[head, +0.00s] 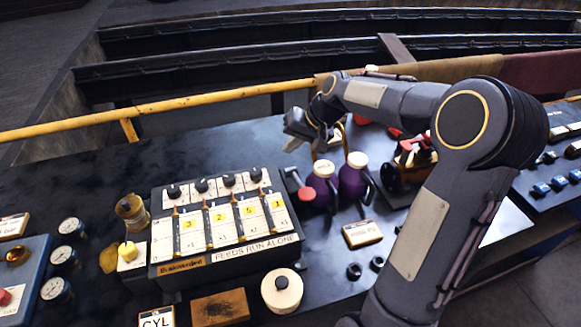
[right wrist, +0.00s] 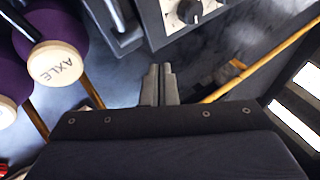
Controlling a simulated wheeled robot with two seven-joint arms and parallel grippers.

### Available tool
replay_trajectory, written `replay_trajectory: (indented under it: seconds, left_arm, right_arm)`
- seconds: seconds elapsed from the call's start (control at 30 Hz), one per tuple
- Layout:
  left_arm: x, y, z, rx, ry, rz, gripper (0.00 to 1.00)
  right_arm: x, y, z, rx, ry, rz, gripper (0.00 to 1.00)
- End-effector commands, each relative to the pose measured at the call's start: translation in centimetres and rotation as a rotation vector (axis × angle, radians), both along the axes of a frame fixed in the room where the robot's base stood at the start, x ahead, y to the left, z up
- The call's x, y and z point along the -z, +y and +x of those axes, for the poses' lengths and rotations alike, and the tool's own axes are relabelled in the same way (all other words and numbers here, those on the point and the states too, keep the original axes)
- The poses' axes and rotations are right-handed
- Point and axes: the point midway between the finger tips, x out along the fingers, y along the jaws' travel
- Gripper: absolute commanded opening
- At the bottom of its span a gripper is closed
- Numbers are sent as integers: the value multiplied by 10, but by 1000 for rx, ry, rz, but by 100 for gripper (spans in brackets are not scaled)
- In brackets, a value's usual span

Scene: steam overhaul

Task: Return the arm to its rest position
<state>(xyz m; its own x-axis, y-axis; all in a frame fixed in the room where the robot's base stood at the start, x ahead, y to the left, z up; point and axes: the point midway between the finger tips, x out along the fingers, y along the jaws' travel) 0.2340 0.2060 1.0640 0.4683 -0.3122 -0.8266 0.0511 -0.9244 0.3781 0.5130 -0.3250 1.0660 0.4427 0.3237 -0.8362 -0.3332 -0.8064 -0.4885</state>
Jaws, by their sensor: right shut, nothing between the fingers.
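My right arm (head: 413,224) comes in from the right and reaches out over the dark bench. My right gripper (head: 295,138) is above the bench behind the purple bottles. In the right wrist view the right gripper (right wrist: 159,85) shows its two fingertips together with nothing between them. My left gripper is not in either view.
Two purple bottles with cream lids (head: 320,181) (head: 354,178) stand near the gripper; one lid reads AXLE in the wrist view (right wrist: 56,63). A white control box (head: 222,242) with knobs is at left. A yellow rail (head: 205,101) runs along the back. Gauges (head: 63,259) are far left.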

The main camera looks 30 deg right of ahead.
Motion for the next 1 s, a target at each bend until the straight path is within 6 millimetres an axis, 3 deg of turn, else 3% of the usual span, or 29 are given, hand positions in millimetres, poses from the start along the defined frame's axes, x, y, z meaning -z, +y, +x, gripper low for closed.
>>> replay_trajectory:
  seconds: [0.43, 0.57, 0.67, 0.8, 1.0]
  left_arm:
    - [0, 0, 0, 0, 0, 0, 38]
    - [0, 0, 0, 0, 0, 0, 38]
    - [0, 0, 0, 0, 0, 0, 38]
    - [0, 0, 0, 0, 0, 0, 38]
    - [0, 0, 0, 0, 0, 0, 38]
  right_arm:
    - [-2, 1, -1, -1, -3, -1, 0]
    - [-15, 11, -21, -22, -14, -17, 0]
    - [-33, 31, -59, -61, -32, -45, 0]
    - [-45, 63, -135, -125, -62, -90, 0]
    - [-27, 99, -228, -209, -104, -135, 0]
